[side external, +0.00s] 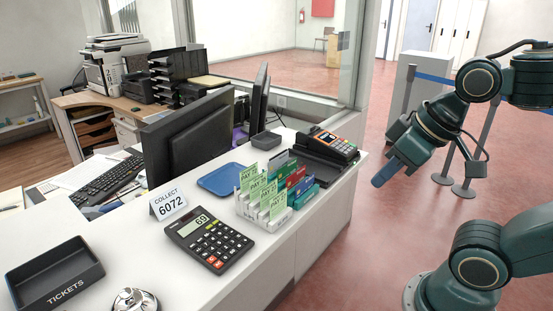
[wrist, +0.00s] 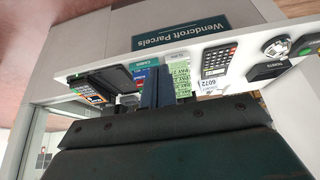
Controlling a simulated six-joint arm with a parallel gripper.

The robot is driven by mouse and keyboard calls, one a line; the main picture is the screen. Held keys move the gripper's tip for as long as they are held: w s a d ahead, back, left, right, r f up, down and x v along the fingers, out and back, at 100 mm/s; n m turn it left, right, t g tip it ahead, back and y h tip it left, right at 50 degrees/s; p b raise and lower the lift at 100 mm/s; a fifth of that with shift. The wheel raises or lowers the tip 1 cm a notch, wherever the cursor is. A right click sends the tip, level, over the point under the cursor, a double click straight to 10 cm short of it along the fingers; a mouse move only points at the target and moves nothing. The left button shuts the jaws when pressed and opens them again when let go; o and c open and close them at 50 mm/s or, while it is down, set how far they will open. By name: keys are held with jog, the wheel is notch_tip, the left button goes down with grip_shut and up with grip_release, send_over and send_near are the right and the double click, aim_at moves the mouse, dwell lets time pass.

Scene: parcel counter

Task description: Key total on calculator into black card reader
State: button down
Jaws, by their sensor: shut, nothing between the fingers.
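The calculator (side external: 212,240) lies on the white counter in the front middle, its small display (side external: 202,221) showing two digits that look like 60. It also shows in the wrist view (wrist: 214,60). The black card reader (side external: 334,143) with coloured keys sits at the counter's right end, by a black tray. In the wrist view it is at the left (wrist: 88,92). My gripper (side external: 379,181) is shut and empty, in the air right of the counter and apart from the reader. Its blue fingers also show in the wrist view (wrist: 157,90). The reader's screen is too small to read.
A white rack (side external: 263,222) of green PAY cards and coloured cards stands between calculator and reader. A COLLECT 6072 sign (side external: 168,203), blue tray (side external: 221,180), TICKETS tray (side external: 54,274) and bell (side external: 134,300) share the counter. Monitors (side external: 188,137) stand behind. Belt posts (side external: 468,165) stand right.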

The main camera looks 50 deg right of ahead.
dwell(0.3)
jog(key=w+d+r+m+t, duration=0.1)
jog(key=w+d+m, duration=0.35)
jog(key=w, duration=0.45)
jog(key=m+t+h, duration=0.4)
jog(key=m, duration=0.6)
send_over(348, 148)
jog(key=s, duration=0.2)
notch_tip(348, 148, down, 2)
jog(key=shift+f, duration=0.15)
jog(key=shift+w+f, duration=0.1)
jog(key=shift+f, duration=0.1)
jog(key=shift+w+f, duration=0.3)
jog(key=shift+f, duration=1.05)
jog(key=shift+w+f, duration=0.3)
jog(key=shift+f, duration=1.1)
jog(key=shift+w+f, duration=0.3)
jog(key=shift+f, duration=1.05)
jog(key=shift+f, duration=0.15)
